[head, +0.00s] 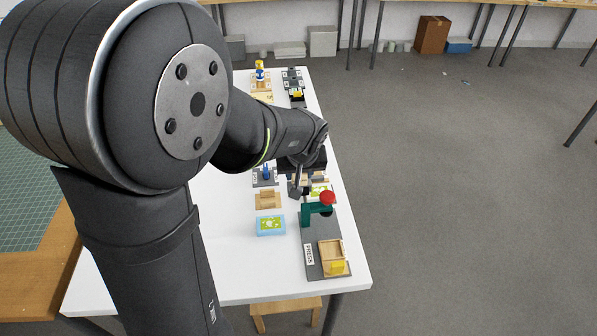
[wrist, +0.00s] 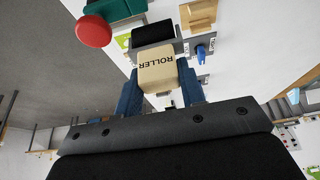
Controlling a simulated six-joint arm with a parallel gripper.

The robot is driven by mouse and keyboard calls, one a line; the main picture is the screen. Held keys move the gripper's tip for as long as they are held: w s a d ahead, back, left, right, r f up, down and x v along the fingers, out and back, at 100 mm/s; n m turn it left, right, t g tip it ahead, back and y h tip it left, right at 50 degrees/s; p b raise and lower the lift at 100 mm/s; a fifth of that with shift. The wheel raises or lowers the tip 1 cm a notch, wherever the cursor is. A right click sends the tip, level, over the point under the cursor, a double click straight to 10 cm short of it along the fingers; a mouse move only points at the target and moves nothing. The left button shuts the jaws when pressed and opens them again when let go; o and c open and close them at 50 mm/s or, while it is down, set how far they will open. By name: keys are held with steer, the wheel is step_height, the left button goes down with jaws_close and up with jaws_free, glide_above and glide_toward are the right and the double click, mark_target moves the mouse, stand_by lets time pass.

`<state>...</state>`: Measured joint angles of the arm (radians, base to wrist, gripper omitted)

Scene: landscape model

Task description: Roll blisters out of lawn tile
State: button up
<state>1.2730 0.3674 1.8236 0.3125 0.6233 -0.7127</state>
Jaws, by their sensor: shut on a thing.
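My gripper (wrist: 160,88) is shut on the beige block of the roller (wrist: 157,70), which is marked ROLLER. The block sits between the two blue fingers, and a black part shows just beyond it. In the head view my gripper (head: 298,187) is over the white table, behind the press, and its fingers are partly hidden by my arm. A green patterned tile (head: 320,190) lies partly hidden beside the gripper. Another green patterned tile (head: 271,224) lies in a light blue tray (head: 259,233) nearer the front. I cannot tell whether the roller touches anything.
The green press (head: 308,215) with a red knob (head: 327,198) stands close in front of the gripper. Its dark base carries a wooden tray (head: 321,256) and a yellow block (head: 337,267). A wooden holder (head: 268,200) and a blue piece (head: 266,172) stand left. The front-left table is clear.

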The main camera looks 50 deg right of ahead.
steer(key=s+d+f, duration=0.1)
steer(key=s+d, duration=0.1)
steer(key=d, duration=0.8)
steer(key=shift+w+f, duration=0.1)
steer(key=shift+f, duration=3.2)
steer(key=shift+w+d+f, duration=0.25)
steer(key=shift+d+f, duration=0.05)
steer(key=shift+f, duration=0.3)
steer(key=shift+w+d+f, duration=0.1)
steer(key=shift+w+d, duration=0.95)
steer(key=shift+w, duration=0.3)
steer(key=shift+s+a, duration=0.2)
steer(key=shift+a, duration=0.25)
steer(key=shift+s+a, duration=0.2)
steer(key=shift+a, duration=0.25)
steer(key=shift+s+a, duration=0.75)
steer(key=shift+a, duration=0.05)
steer(key=shift+w+a, duration=0.45)
steer(key=shift+a, duration=0.1)
steer(key=shift+w+d, duration=1.3)
steer(key=shift+d, duration=0.2)
step_height(320, 180, up, 8)
